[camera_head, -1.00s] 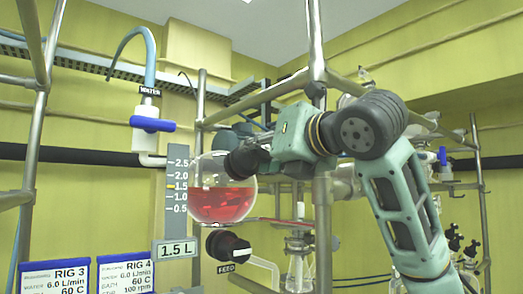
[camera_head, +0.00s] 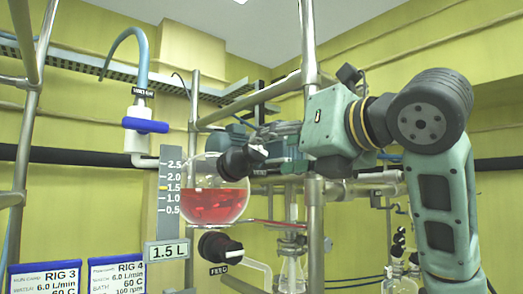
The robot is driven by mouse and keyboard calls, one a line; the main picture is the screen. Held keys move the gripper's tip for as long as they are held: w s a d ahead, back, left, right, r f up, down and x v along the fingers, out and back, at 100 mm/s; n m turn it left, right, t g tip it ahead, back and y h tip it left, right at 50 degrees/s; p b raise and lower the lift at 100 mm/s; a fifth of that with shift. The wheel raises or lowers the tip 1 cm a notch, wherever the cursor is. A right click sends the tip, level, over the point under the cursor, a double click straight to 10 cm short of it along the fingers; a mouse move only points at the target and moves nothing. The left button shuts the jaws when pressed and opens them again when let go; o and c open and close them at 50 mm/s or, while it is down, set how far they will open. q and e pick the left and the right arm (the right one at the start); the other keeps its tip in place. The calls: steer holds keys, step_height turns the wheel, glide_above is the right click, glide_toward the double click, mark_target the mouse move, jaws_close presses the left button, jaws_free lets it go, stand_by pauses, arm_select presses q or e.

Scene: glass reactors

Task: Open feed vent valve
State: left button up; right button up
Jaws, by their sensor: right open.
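A round glass feed vessel (camera_head: 213,205) with red liquid hangs beside a volume scale (camera_head: 170,195). A black knob (camera_head: 236,162) with a white pointer sits at the vessel's upper right; its pointer slants up to the right. My left gripper is out of view.
A blue-handled water valve (camera_head: 146,125) is at the upper left. A vertical metal post (camera_head: 313,210) stands close to my right wrist. Rig 3 and Rig 4 cards (camera_head: 116,276) are at the lower left. Glassware (camera_head: 291,255) stands behind the post.

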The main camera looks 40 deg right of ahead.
steer(key=shift+s, duration=1.95)
